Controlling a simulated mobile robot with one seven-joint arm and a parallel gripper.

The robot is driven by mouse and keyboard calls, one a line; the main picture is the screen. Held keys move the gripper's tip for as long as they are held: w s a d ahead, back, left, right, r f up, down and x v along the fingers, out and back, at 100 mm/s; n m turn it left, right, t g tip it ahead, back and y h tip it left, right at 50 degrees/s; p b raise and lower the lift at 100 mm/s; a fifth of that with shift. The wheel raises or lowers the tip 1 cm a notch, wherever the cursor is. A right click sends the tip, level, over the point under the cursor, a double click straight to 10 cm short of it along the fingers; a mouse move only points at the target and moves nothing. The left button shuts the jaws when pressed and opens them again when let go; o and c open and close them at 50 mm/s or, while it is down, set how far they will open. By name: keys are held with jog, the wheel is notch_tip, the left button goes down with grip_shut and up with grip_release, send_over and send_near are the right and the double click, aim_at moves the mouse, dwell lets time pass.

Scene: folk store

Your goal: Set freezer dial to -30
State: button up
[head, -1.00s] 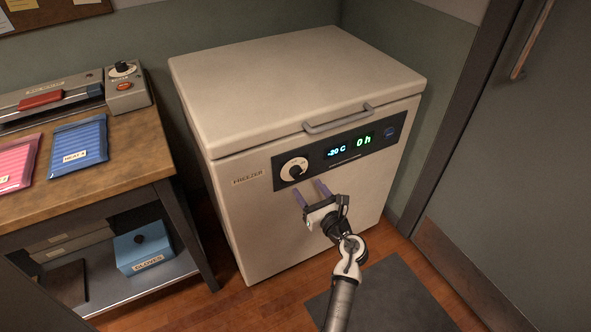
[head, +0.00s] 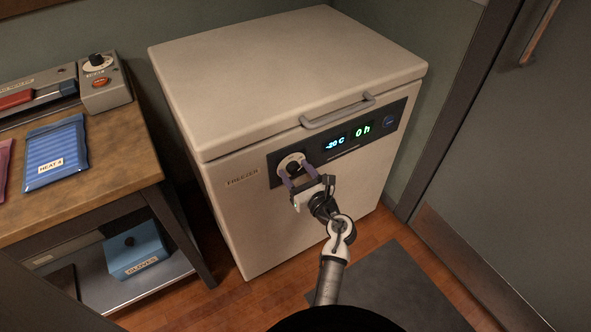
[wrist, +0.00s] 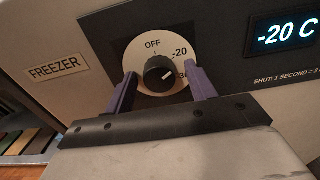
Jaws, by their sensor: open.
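The freezer dial (wrist: 158,70) is a black knob on a round pale plate marked OFF, -20 and a partly hidden -30. Its white mark points right and slightly up, towards the -20 side. The dial also shows on the freezer's front panel in the head view (head: 291,163). My gripper (wrist: 162,80) is open, with one purple finger on each side of the knob and gaps between. In the head view my gripper (head: 294,174) is at the dial; its fingers partly cover the plate. The display (wrist: 287,31) reads -20 C.
The freezer (head: 230,215) stands shut, with a grey lid handle (head: 338,112) above the panel. A second readout (head: 362,131) shows 0h. A wooden bench (head: 110,175) is at left, a grey door (head: 510,150) at right. A dark mat (head: 385,285) lies in front.

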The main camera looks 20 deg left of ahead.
jog(key=c, duration=1)
jog(key=shift+o, duration=0.2)
jog(key=shift+r+p, duration=0.1)
jog(key=shift+p, duration=0.3)
jog(key=shift+r+m+p, duration=0.2)
jog(key=shift+m+p, duration=0.9)
jog(key=shift+p, duration=0.1)
jog(key=m+p, duration=0.3)
jog(key=p, duration=0.1)
jog(key=shift+m, duration=0.3)
jog(key=m+p, duration=0.2)
jog(key=shift+m+p, duration=0.3)
jog(key=shift+p, duration=0.05)
jog(key=shift+f+m+p, duration=0.15)
jog(key=shift+m+p, duration=1.35)
jog(key=shift+m, duration=0.2)
